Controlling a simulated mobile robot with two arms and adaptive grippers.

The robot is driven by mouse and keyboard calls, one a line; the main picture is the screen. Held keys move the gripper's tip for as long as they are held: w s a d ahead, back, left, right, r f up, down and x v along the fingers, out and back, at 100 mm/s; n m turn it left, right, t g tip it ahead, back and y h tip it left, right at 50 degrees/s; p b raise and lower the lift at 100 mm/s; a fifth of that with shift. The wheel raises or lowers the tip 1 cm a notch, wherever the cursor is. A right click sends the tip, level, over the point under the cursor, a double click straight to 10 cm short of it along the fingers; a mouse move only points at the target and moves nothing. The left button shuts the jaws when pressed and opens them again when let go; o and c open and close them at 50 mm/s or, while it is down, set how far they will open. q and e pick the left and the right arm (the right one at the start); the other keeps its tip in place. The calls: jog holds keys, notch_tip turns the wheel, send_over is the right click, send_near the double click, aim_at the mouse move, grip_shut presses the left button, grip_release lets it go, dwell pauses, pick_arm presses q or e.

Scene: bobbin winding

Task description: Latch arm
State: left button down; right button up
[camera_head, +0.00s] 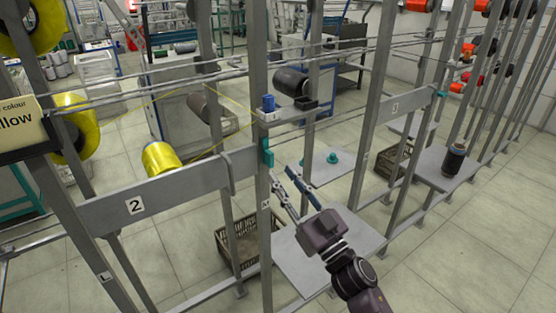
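A frame marked 2 has a grey horizontal rail (190,188) with a yellow bobbin (160,157) at its upper left. A teal latch-like part (268,152) sits on the upright at the rail's right end. A grey bent arm (228,172) hangs over the rail; I cannot tell which of these is the latch arm. My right gripper (283,177) reaches up from the lower right. Its two fingers are apart with nothing visible between them, and the tips are just right of and below the teal part. My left gripper is not in view.
A blue cylinder (268,103) stands on a small bracket above the teal part. Yellow thread runs near it. A grey plate (300,262) lies below my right gripper, with a dark crate (240,245) to its left. Uprights and rails crowd the space; a dark spool (454,158) stands at right.

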aim_at(272, 161)
jog(key=x, duration=0.5)
jog(key=shift+w+a+p, duration=0.15)
jog(key=shift+w+p, duration=0.2)
grip_shut()
